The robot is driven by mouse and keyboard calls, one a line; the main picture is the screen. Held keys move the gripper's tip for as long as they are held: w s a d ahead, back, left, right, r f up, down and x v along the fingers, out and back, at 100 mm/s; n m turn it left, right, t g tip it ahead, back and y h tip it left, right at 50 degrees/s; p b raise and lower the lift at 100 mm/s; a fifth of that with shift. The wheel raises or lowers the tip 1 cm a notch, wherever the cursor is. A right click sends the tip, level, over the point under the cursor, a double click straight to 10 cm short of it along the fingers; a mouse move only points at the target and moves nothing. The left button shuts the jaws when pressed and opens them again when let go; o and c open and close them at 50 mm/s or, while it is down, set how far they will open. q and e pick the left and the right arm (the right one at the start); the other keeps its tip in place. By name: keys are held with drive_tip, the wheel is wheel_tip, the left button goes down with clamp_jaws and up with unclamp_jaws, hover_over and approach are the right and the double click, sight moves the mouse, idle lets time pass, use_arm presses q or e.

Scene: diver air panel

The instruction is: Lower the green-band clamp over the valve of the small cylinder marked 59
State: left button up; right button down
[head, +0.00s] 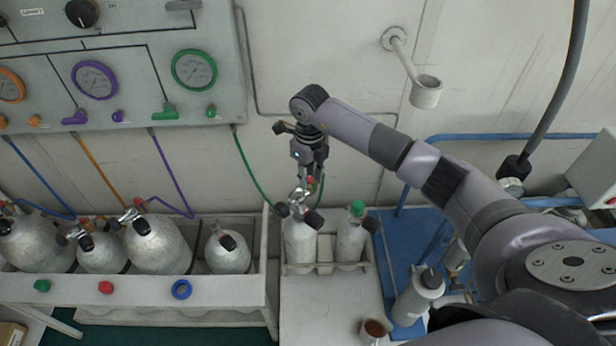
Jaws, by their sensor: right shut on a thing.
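My right gripper (310,176) points down and is shut on the metal clamp (301,196), which has a small red part at its top. The green hose (254,178) from the panel runs down toward it. The clamp is at the valve top of the left small silver cylinder (300,246) in a white rack. I cannot tell whether it sits around the valve or just above it. The right small cylinder (350,241) beside it has a green top. No number is legible on either cylinder. My left gripper is not in view.
Larger silver cylinders (157,246) stand in a white bench rack (140,289) at the left. The gauge panel (130,55) is on the wall above. A brown-filled cup (374,330) and a grey bottle (414,300) stand at the lower right.

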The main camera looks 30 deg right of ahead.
drive_tip(key=shift+w+f, duration=0.1)
drive_tip(key=shift+w, duration=0.05)
drive_tip(key=shift+f+b, duration=0.4)
drive_tip(key=shift+f+b, duration=0.35)
drive_tip(key=shift+f, duration=0.1)
drive_tip(key=shift+f+b, duration=1.05)
drive_tip(key=shift+f, duration=0.05)
idle(1.6)
drive_tip(key=c, duration=1.2)
unclamp_jaws()
drive_tip(key=shift+c, duration=0.2)
drive_tip(key=shift+s+f, duration=0.1)
drive_tip(key=shift+s, duration=0.1)
wheel_tip(320, 180, up, 12)
drive_tip(key=shift+r, duration=0.1)
